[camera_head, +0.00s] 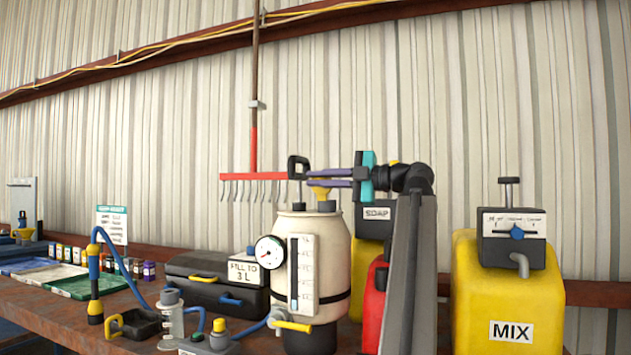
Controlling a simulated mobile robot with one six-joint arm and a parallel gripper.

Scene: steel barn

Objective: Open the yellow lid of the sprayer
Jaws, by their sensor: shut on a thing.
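The sprayer (332,251) is a cream tank with a black base, a round gauge and a level scale, standing upright on the bench. Its yellow lid (319,191) is a small funnel-like piece at the top, beside the black pump handle (298,167). My gripper (316,177) reaches in from the right with two purple fingers, shut on the yellow lid. The fingers hide part of the lid. I cannot tell whether the lid is still seated on the tank or turned.
A yellow MIX container (508,300) stands at the right. A yellow SOAP container (369,252) and a red container (374,300) stand behind my arm. A black case (217,294), blue hose and small bottles crowd the left. A red rake (254,177) hangs behind.

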